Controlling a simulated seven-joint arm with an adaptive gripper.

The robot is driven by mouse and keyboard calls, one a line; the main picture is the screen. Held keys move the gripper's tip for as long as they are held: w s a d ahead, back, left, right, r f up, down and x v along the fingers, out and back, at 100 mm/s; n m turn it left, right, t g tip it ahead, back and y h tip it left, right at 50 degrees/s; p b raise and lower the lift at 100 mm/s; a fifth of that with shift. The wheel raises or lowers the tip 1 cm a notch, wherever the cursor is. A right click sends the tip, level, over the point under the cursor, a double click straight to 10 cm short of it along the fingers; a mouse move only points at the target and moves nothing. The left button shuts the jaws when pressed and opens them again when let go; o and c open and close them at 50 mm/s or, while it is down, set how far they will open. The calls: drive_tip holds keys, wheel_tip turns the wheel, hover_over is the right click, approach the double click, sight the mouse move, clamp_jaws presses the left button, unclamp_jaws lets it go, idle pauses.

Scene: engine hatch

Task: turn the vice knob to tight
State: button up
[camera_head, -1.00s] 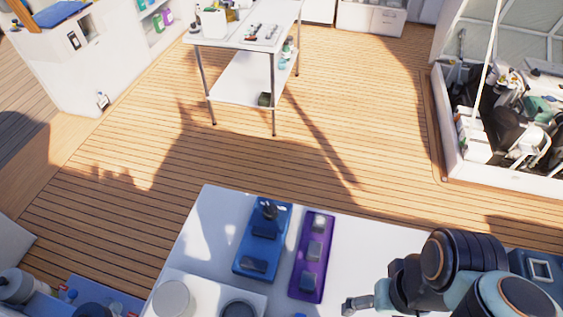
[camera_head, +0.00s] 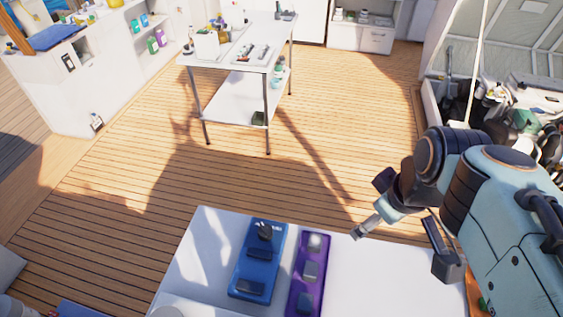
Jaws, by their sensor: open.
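A blue board (camera_head: 243,270) lies on the white tabletop (camera_head: 385,285), with dark blocks along it that look like the vice. A dark knob (camera_head: 265,231) stands up at its far end. I cannot read whether the knob sits at tight or loose. My gripper (camera_head: 362,231) is open, above the table's far edge to the right of the knob and well apart from it. Only part of the gripper shows clearly, and nothing is seen in it.
A purple board (camera_head: 307,288) with grey blocks lies just right of the blue one. The white tabletop right of it looks clear. Across the wooden floor (camera_head: 310,150) stand a metal-legged table (camera_head: 235,103) and, far right, an open hatch with machinery (camera_head: 525,120).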

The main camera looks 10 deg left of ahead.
drive_tip(key=w+a+f+n, duration=0.25)
drive_tip(key=w+a, duration=0.25)
drive_tip(key=w, duration=0.3)
drive_tip(key=n+g, duration=0.3)
drive_tip(key=n, duration=0.3)
hover_over(265, 227)
drive_tip(key=shift+h, duration=0.4)
wheel_tip(265, 227, down, 18)
drive_tip(key=shift+f, duration=0.1)
wheel_tip(265, 227, down, 6)
drive_tip(key=shift+r, duration=0.1)
drive_tip(key=c, duration=1.2)
